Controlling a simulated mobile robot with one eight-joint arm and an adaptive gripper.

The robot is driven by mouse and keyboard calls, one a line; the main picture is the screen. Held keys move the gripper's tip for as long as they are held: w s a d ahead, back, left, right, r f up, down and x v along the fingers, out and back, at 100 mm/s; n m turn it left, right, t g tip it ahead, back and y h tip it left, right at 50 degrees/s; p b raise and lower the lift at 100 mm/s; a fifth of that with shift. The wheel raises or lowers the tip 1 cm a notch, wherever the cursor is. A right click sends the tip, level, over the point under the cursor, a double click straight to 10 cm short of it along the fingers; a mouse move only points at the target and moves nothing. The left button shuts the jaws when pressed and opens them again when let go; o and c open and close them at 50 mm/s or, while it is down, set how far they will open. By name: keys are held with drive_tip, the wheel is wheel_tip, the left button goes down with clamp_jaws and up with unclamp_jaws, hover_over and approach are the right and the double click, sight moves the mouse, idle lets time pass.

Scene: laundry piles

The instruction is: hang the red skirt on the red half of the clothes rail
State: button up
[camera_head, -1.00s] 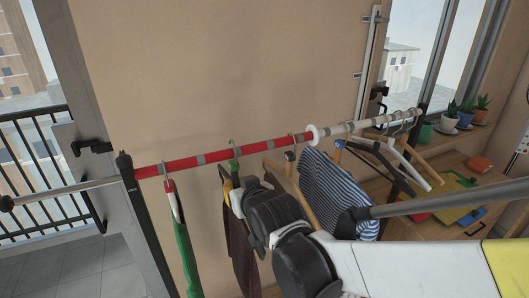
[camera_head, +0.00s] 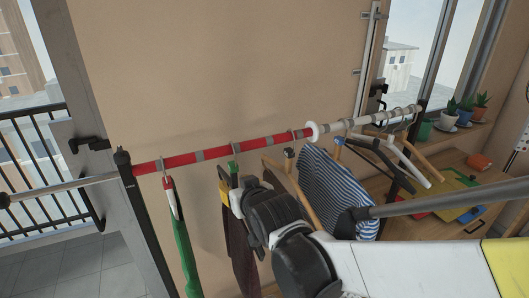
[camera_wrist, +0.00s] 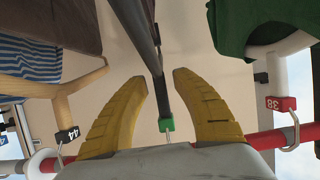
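The clothes rail has a red half (camera_head: 185,160) on the left and a white half (camera_head: 365,121) on the right. No bright red skirt shows. A dark reddish-brown garment (camera_head: 241,250) hangs below the red half, partly behind my arm; I cannot tell if it is the skirt. My gripper (camera_wrist: 160,110) has its yellow fingers spread. A dark hanger (camera_wrist: 139,28) with a green tag (camera_wrist: 166,124) stands between them, with gaps on both sides. Its hook appears at the red rail in the head view (camera_head: 235,148).
A green garment (camera_head: 182,240) hangs at the red half's left end. A wooden hanger (camera_head: 285,185) and a blue-striped garment (camera_head: 335,185) are close on the right. Empty hangers (camera_head: 410,160) crowd the white half. Bare red rail lies between the green and brown garments.

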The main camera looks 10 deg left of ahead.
drive_tip(key=v, duration=1)
drive_tip(key=shift+s+d+r, duration=0.1)
drive_tip(key=shift+s+r, duration=0.05)
drive_tip(key=shift+s, duration=0.15)
drive_tip(key=shift+s+d+r, duration=0.15)
drive_tip(key=shift+s+d, duration=0.25)
drive_tip(key=s+d+f+m+g+h+b, duration=0.1)
drive_tip(key=s+d+f+m+h, duration=0.1)
drive_tip(key=d, duration=0.7)
drive_tip(key=s+d+f+m+g+h+b, duration=0.2)
drive_tip(key=s+d+f, duration=0.3)
drive_tip(key=d, duration=0.4)
drive_tip(key=s+d+f+m+g+h+b, duration=0.1)
drive_tip(key=s+d+f+m+h+b, duration=0.1)
drive_tip(key=d+f, duration=0.4)
drive_tip(key=s+d+h, duration=0.1)
drive_tip(key=d, duration=0.3)
drive_tip(key=shift+s, duration=0.25)
